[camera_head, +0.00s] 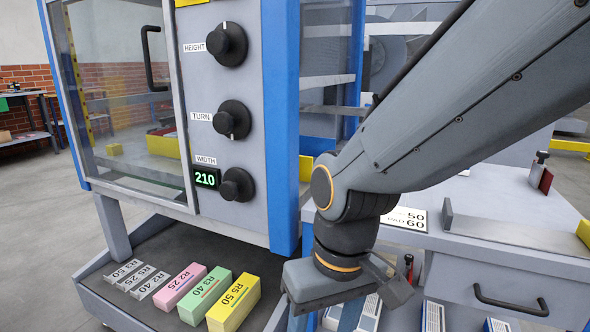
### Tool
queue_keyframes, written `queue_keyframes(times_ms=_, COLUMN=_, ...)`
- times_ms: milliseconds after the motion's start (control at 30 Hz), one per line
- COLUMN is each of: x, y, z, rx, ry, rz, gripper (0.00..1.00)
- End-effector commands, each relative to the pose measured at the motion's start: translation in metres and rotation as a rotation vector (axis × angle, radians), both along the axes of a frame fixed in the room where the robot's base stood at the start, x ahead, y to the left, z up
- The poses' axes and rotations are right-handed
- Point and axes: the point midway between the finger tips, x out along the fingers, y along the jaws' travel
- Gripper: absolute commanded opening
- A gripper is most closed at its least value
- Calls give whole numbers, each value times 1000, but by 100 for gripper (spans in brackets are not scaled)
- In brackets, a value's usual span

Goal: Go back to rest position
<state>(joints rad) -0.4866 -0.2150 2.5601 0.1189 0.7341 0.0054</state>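My gripper (345,285) hangs at the end of my grey arm, which reaches in from the upper right. It is in front of the grey machine, between the machine's lower shelf and the workbench at right. I see its grey body and a dark finger part at its right side. Its fingertips are not clearly visible, so I cannot tell whether it is open or shut. I see nothing clearly held in it.
The machine panel has black HEIGHT (227,44), TURN (232,120) and WIDTH (237,185) knobs and a display (205,178) reading 210. Pink (180,287), green (206,296) and yellow (233,304) blocks stand on the lower shelf (150,243). A drawer handle (511,300) juts out at right.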

Motion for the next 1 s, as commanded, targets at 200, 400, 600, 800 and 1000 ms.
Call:
queue_keyframes(times_ms=200, x=1, y=-28, z=48, rx=-22, ry=5, rz=-84, gripper=55)
queue_keyframes(times_ms=400, x=2, y=-54, z=83, rx=-39, ry=10, rz=-157, gripper=55)
queue_keyframes(times_ms=600, x=-1, y=-82, z=118, rx=-56, ry=17, rz=-228, gripper=55)
queue_keyframes(times_ms=800, x=-7, y=-110, z=153, rx=-70, ry=26, rz=-298, gripper=55)
queue_keyframes(times_ms=1000, x=-15, y=-136, z=184, rx=-83, ry=37, rz=-362, gripper=55)
